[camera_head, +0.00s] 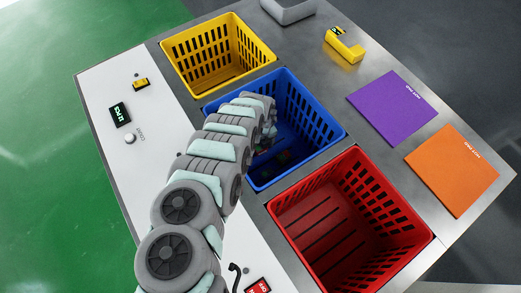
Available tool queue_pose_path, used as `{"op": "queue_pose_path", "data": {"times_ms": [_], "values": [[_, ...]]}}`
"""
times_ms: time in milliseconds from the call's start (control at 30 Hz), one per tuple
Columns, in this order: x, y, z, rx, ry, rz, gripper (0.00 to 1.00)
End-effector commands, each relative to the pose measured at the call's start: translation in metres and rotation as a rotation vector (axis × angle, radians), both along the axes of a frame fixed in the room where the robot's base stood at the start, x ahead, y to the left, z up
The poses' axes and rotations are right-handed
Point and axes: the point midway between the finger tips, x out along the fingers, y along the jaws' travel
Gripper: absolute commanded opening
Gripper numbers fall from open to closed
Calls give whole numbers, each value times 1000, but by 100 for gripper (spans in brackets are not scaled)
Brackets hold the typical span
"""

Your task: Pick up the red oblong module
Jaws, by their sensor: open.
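My arm reaches over the blue basket (321,148), and my gripper (268,143) is down inside it, mostly hidden behind my own arm links. The jaws are open, and the fingertips are hard to make out. Small dark items with hints of green and red lie on the basket floor just below the gripper. They are too small and too covered for me to tell whether one is the red oblong module. I see no clear red oblong module elsewhere in view.
An empty red basket (407,232) stands in front of the blue one, and an empty yellow basket (182,68) behind it. A purple pad (386,107), an orange pad (451,169), a yellow bracket-shaped block (345,47) and a grey tray (288,12) lie on the metal table to the right.

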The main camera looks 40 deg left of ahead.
Motion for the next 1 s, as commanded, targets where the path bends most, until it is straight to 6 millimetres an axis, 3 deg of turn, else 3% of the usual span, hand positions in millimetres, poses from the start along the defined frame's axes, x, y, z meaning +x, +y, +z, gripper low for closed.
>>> {"op": "queue_pose_path", "data": {"times_ms": [300,1000], "values": [[1,2,-4,3,-2,1,71],[0,1,-5,2,-2,1,14]]}}
